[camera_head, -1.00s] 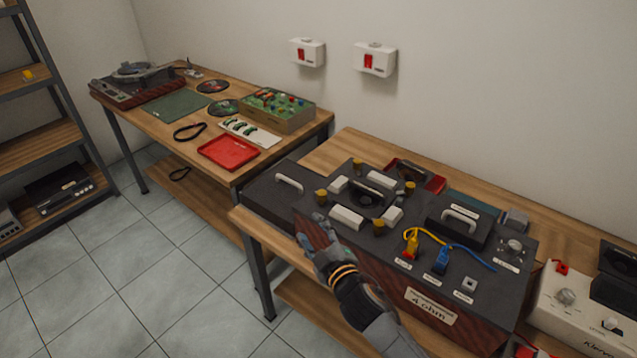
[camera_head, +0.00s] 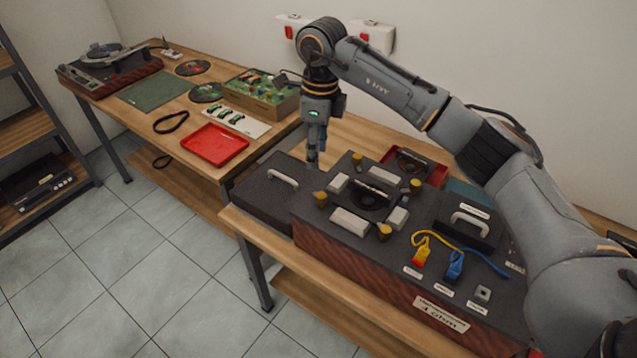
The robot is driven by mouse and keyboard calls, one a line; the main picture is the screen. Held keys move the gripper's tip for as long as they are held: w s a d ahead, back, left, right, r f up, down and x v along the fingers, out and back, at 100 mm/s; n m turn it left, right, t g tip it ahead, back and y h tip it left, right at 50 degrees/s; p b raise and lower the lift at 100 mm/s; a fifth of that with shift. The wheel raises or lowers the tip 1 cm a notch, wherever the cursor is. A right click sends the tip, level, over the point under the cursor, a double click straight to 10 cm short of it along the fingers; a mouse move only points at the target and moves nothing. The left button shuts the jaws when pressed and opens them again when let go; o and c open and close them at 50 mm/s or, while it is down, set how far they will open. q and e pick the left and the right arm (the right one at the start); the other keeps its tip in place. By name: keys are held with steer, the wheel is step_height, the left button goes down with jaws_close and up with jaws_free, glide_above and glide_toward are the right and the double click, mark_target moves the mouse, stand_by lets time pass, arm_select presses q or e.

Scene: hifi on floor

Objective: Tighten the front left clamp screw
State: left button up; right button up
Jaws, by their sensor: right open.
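Yellow-brown clamp screws stand around a speaker part (camera_head: 366,198) on a dark box with a reddish front (camera_head: 350,250). The front left clamp screw (camera_head: 321,198) is at the left front corner of this group. The others are the back left (camera_head: 357,158), the back right (camera_head: 415,184) and the front right one (camera_head: 385,231). My right gripper (camera_head: 312,160) points down, open and empty, behind the front left screw in the picture and apart from it. Its fingers show edge-on. My left gripper is not in view.
A dark lid with a grey handle (camera_head: 283,178) lies left of the clamps. Yellow and blue plugs with cables (camera_head: 421,256) and a second handled block (camera_head: 468,222) stand right. A red tray (camera_head: 215,143) is on the left table. My right arm covers the right side.

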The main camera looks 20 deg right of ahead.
mark_target(321, 195)
steer(key=f+p, duration=0.1)
steer(key=f, duration=0.3)
steer(key=f+p, duration=0.1)
steer(key=f, duration=0.3)
steer(key=d+f+p, duration=0.1)
steer(key=f+p, duration=0.1)
steer(key=f, duration=0.2)
steer(key=shift+s, duration=0.1)
steer(key=shift+f, duration=0.55)
jaws_close()
